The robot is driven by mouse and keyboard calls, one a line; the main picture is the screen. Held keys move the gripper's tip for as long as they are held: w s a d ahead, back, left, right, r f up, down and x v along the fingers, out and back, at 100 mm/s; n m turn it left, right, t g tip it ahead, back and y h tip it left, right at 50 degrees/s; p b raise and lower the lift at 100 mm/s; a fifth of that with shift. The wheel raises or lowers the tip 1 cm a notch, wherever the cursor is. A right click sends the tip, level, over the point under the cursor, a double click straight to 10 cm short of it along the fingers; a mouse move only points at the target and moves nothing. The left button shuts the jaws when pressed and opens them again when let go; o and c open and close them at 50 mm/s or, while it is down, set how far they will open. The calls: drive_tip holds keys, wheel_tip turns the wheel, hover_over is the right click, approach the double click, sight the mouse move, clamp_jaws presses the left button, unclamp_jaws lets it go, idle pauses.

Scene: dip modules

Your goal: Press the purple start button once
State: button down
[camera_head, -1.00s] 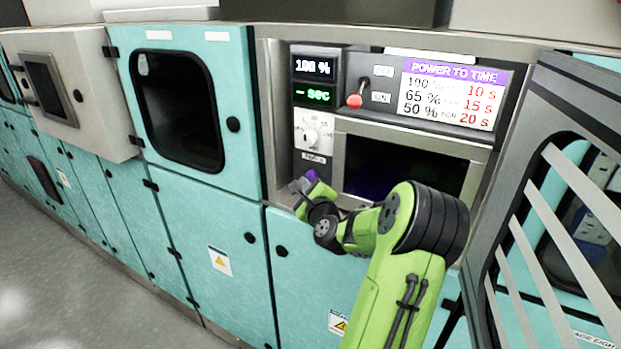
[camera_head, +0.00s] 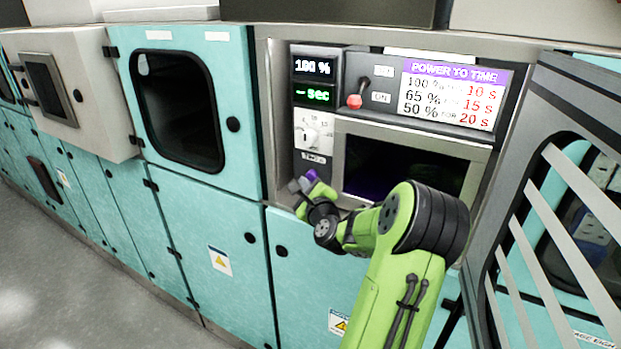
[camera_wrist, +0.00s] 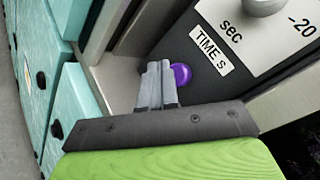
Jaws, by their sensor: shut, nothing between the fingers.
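The purple button (camera_head: 311,174) is on the dark control panel, just below the "TIME s" label. It also shows in the wrist view (camera_wrist: 181,75), round and partly covered on its left by my fingers. My gripper (camera_head: 298,186) is shut and empty, with its tips right beside the button. In the wrist view the grey fingertips (camera_wrist: 158,68) are together and overlap the button's left edge. I cannot tell whether they touch it.
Above the button are a dial (camera_head: 313,131) and displays reading "100 %" (camera_head: 312,67) and "- sec" (camera_head: 314,95). A dark chamber opening (camera_head: 405,165) is right of the panel. A grey barred door (camera_head: 560,190) stands open at right.

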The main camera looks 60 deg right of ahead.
drive_tip(key=shift+d, duration=0.1)
drive_tip(key=shift+d, duration=0.3)
drive_tip(key=shift+d+p, duration=0.35)
drive_tip(key=shift+d, duration=0.3)
idle(0.8)
drive_tip(key=shift+a, duration=1.05)
drive_tip(key=a, duration=0.5)
drive_tip(key=shift+s+b, duration=0.25)
drive_tip(key=shift+b, duration=0.1)
idle(0.4)
